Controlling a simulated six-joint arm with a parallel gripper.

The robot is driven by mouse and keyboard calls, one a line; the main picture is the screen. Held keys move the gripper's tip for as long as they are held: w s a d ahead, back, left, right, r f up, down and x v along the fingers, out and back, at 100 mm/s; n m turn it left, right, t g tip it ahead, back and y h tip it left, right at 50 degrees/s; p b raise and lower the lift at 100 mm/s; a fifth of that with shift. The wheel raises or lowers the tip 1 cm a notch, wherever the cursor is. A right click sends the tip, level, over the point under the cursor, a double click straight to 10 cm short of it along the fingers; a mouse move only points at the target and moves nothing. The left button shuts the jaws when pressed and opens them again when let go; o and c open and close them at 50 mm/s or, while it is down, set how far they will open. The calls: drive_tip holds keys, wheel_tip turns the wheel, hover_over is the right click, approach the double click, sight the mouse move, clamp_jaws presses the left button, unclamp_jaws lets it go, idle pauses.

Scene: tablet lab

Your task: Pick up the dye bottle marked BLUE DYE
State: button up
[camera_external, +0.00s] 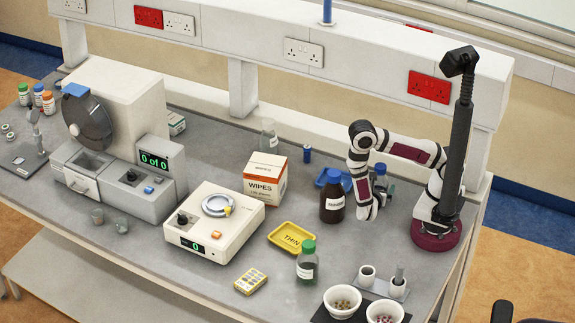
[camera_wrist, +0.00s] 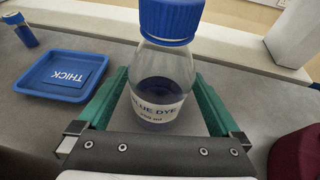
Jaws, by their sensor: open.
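I cannot tell whether either finger touches the glass. In the external view the bottle (camera_external: 381,170) shows only partly behind my gripper (camera_external: 374,205), low over the bench.
A brown bottle (camera_external: 333,203) stands just left of my gripper, before the blue THICK tray (camera_wrist: 65,75). A small blue-capped vial (camera_wrist: 25,33) is beyond the tray. A green-capped bottle (camera_external: 307,263) and yellow THIN tray (camera_external: 291,238) are nearer the front.

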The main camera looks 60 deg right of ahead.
drive_tip(key=c, duration=1.6)
